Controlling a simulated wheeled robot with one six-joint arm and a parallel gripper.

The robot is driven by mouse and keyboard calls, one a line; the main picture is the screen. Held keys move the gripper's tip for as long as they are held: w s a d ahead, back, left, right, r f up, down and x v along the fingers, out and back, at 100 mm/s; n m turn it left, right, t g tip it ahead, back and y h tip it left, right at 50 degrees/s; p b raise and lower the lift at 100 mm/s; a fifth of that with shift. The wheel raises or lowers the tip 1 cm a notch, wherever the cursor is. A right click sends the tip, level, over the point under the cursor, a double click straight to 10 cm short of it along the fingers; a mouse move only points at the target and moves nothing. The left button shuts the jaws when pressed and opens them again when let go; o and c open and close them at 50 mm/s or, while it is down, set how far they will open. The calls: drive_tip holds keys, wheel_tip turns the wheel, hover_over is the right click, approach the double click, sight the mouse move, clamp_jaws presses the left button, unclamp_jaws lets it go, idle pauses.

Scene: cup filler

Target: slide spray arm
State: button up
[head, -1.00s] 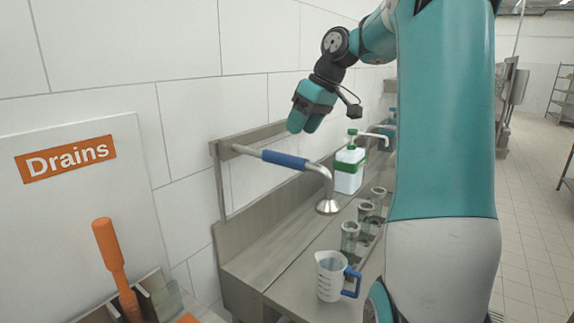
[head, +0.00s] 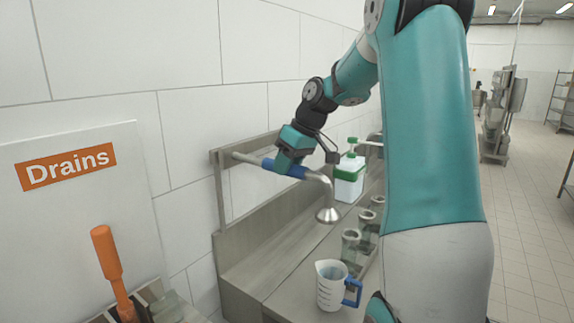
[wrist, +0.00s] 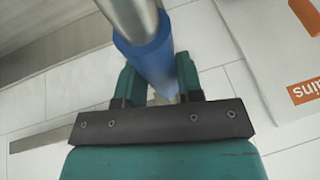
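The spray arm is a metal pipe with a blue sleeve (head: 294,171) and a downturned spray head (head: 327,214). It reaches out from the metal frame on the wall, above the counter. My gripper (head: 284,168) is at the blue sleeve, covering part of it. In the wrist view the sleeve (wrist: 146,58) runs between the two teal fingers of my gripper (wrist: 160,80). The fingers sit close along both its sides, but I cannot tell whether they press on it.
A white-and-green bottle (head: 348,182) stands further back. An orange-handled tool (head: 107,253) is at lower left.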

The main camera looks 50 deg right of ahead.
clamp_jaws()
drive_tip(key=d+p, duration=0.2)
drive_tip(key=d, duration=0.4)
drive_tip(key=shift+w, duration=0.45)
drive_tip(key=o, duration=0.7)
unclamp_jaws()
drive_tip(key=shift+r, duration=0.15)
drive_tip(key=p+v, duration=0.4)
drive_tip(key=v, duration=1.3)
drive_tip(key=shift+s+r+p, duration=0.1)
drive_tip(key=shift+s+p, duration=0.05)
drive_tip(key=shift+p, duration=0.25)
